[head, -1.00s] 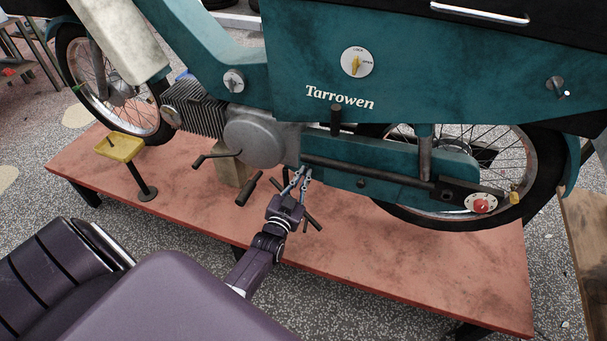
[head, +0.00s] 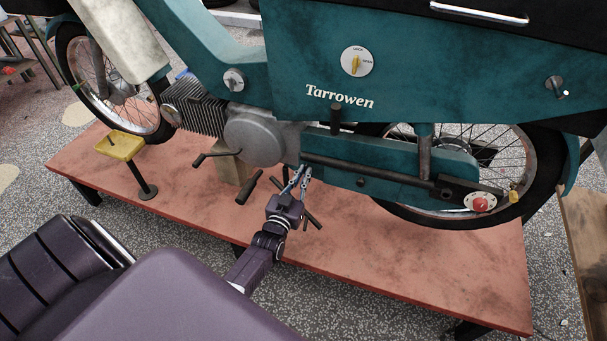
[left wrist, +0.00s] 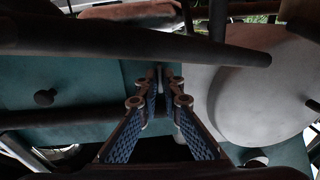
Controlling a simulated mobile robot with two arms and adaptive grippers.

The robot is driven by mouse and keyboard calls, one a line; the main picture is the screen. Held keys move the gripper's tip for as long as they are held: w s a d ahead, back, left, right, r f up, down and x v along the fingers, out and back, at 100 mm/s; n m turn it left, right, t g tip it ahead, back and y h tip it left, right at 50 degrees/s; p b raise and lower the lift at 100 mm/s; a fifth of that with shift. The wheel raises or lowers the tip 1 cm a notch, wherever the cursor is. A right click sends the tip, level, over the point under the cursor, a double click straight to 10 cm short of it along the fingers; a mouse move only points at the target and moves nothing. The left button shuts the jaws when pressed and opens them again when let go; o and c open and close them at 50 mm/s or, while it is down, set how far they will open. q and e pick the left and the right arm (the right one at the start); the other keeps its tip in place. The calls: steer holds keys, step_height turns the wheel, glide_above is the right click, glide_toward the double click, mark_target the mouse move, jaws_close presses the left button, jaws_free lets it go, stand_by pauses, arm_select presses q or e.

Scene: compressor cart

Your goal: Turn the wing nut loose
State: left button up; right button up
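My left gripper (head: 302,174) reaches up to the underside of the teal moped, just right of the round grey engine cover (head: 254,138). In the left wrist view its two blue-padded fingers (left wrist: 161,84) run forward with a narrow gap between their tips. A small pale piece (left wrist: 159,76) shows in that gap; it may be the wing nut, but its wings are not clear. The fingertips hide most of it, so I cannot tell whether they touch it. In the head view the nut is not distinguishable. My right gripper is out of view.
A dark pedal bar (head: 244,192) lies close left of my left gripper, and a dark rod (left wrist: 135,40) crosses above the fingertips in the wrist view. The moped stands on a red platform (head: 420,275). A yellow tray on a post (head: 120,147) stands left.

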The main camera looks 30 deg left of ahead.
arm_select(q)
steer(key=o, duration=0.4)
steer(key=shift+c, duration=0.2)
steer(key=v, duration=1.2)
